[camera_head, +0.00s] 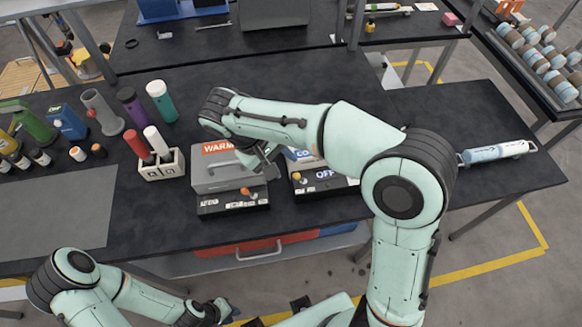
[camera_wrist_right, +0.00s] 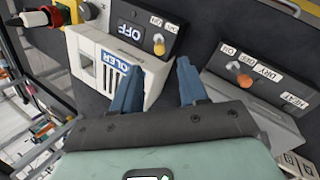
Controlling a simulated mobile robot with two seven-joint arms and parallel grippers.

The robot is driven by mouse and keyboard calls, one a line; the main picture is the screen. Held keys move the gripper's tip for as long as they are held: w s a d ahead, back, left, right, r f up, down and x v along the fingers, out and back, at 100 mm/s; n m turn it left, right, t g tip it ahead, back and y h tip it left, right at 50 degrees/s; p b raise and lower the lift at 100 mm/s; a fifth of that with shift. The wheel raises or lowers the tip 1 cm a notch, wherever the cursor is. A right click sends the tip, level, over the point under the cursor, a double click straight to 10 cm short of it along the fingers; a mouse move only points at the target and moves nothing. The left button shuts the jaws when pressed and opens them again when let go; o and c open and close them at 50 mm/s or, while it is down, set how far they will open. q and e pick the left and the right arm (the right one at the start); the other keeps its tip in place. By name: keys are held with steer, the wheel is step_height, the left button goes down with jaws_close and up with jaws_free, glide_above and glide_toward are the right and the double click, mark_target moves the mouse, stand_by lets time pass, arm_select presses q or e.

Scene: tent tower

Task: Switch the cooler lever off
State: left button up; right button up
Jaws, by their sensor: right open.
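The cooler is a pale box with a blue label in the right wrist view (camera_wrist_right: 88,62), and it is partly hidden by my right arm in the head view. Its dark panel (camera_wrist_right: 125,34) bears a sign reading OFF. The yellow-orange lever knob (camera_wrist_right: 159,46) sits on that panel, and it also shows in the head view (camera_head: 297,177). My right gripper (camera_wrist_right: 160,65) is open and empty, its blue fingers near the knob and apart from it as seen. My left gripper (camera_head: 218,311) is low in the head view, away from the table; its jaws are unclear.
The grey warmer (camera_head: 212,178) stands left of the cooler, with its own orange lever (camera_head: 246,191). A white holder (camera_head: 161,168) with bottles stands further left. A blue-and-white cylinder (camera_head: 497,151) lies at the right. Dark table (camera_head: 440,105) is bare behind my right arm.

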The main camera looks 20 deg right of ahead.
steer(key=v, duration=0.5)
steer(key=shift+p, duration=0.35)
